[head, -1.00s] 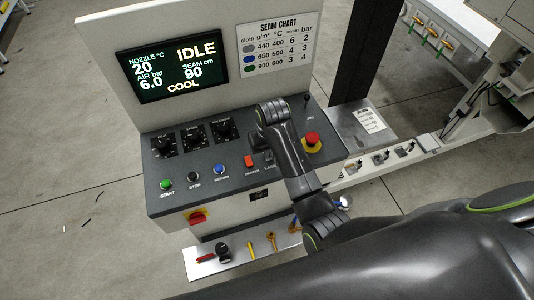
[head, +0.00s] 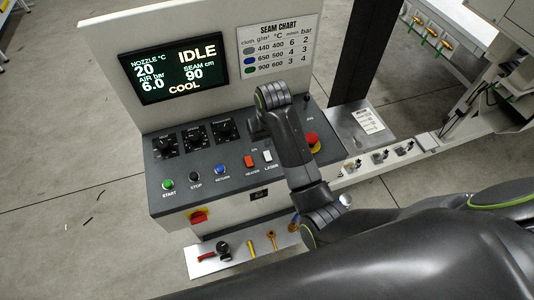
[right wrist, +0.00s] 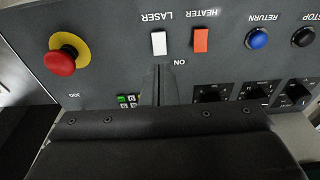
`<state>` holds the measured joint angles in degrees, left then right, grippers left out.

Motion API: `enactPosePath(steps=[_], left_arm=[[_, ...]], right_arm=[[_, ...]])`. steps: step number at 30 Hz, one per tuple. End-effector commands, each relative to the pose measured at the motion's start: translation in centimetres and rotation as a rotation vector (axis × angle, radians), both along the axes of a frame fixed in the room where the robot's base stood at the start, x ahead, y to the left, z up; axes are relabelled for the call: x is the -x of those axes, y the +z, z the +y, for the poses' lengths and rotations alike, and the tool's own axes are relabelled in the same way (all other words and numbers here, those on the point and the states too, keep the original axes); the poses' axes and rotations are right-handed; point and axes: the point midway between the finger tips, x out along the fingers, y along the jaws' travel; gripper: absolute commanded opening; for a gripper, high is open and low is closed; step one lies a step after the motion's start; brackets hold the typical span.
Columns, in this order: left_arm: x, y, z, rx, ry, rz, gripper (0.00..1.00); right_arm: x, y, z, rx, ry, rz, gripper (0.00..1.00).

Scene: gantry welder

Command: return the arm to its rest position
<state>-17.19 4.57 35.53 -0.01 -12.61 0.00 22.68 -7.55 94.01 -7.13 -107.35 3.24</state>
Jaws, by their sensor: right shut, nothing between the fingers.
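My right arm comes in from the right and reaches over the control panel (head: 185,185). Its wrist hangs over the panel's right half, and the right gripper (head: 257,132) shows dark and partly hidden beside the wrist. In the right wrist view the right gripper (right wrist: 159,86) is shut and empty, its thin fingers together over the panel, just beside the white laser switch (right wrist: 158,43) and the orange heater switch (right wrist: 200,40). I cannot tell the gap to the panel surface. My left gripper is not in view.
A red emergency button (head: 312,139) stands close to the right of my forearm. The screen (head: 175,67) reads IDLE and COOL beside a seam chart (head: 279,42). A shelf with tools (head: 240,257) lies below. Open floor (head: 60,150) is at the left.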

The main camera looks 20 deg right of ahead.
Motion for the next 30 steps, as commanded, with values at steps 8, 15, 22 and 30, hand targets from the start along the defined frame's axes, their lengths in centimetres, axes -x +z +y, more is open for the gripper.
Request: enactPosePath(steps=[8, 15, 22, 30], left_arm=[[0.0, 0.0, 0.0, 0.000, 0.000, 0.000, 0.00], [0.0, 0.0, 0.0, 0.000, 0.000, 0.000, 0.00], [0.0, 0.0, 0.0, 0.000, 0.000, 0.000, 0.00], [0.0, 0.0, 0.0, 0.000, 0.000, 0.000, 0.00]], right_arm=[[0.0, 1.0, 0.0, 0.000, 0.000, -0.001, 0.00], [0.0, 0.9, 0.0, 0.000, 0.000, 0.000, 0.00], [0.2, 0.8, -0.2, 0.001, -0.002, 0.000, 0.00], [5.8, -2.6, -4.9, 0.011, -0.061, -0.034, 0.00]])
